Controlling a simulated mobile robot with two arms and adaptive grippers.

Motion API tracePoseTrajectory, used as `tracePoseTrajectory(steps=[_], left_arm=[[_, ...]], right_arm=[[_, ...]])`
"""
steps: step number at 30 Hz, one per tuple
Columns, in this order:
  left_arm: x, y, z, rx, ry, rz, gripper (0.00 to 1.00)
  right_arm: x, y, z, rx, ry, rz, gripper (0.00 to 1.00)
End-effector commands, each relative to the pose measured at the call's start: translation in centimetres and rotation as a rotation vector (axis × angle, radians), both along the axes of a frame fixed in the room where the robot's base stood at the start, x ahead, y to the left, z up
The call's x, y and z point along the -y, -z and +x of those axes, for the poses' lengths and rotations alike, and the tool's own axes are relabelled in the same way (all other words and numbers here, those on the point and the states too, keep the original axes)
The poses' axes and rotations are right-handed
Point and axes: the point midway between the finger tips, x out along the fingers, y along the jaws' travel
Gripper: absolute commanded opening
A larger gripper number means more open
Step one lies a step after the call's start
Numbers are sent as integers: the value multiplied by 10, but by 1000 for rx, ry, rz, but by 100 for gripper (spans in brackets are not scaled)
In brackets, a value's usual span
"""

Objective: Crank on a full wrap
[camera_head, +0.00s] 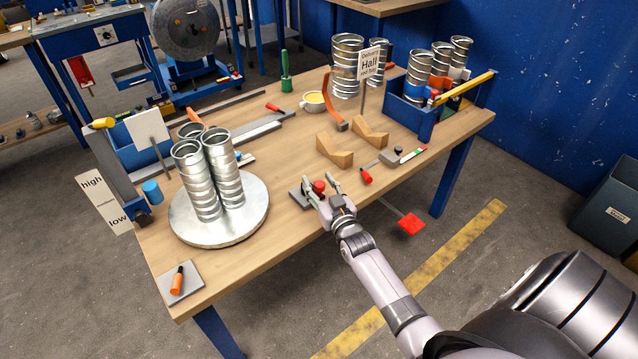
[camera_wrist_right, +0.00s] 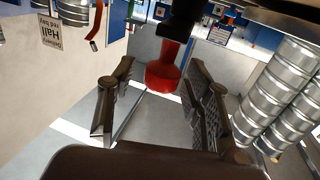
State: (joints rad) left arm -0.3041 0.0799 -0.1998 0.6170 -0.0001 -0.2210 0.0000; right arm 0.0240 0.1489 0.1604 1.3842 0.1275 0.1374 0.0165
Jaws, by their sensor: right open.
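The crank's red knob (camera_head: 319,186) stands above a small grey base (camera_head: 297,196) at the table's front edge. My right gripper (camera_head: 322,188) is open there, its fingers to either side of the knob. In the right wrist view the red knob (camera_wrist_right: 162,76) shows between and beyond the open fingers, with a dark part above it. I cannot tell whether the fingers touch it. A silver turntable (camera_head: 232,228) left of the gripper carries upright spiral ducts (camera_head: 225,170); ducts (camera_wrist_right: 282,95) also show in the wrist view. My left gripper is not in view.
Wooden V-blocks (camera_head: 336,150), a red-handled tool (camera_head: 366,176) and a sign (camera_head: 370,62) stand behind the gripper. A blue crate (camera_head: 408,112) is at the back right. A card marked high and low (camera_head: 104,203) is at the left. A red plate (camera_head: 411,224) hangs off the front edge.

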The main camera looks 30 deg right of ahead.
Motion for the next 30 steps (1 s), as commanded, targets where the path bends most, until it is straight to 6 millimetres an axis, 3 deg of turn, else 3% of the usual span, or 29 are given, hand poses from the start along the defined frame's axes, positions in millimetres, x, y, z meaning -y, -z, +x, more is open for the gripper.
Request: tracePoseTrajectory(steps=[10,30], left_arm=[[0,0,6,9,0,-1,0],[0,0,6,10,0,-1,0]], right_arm=[[1,0,3,0,0,0,44],[0,0,3,0,0,0,0]])
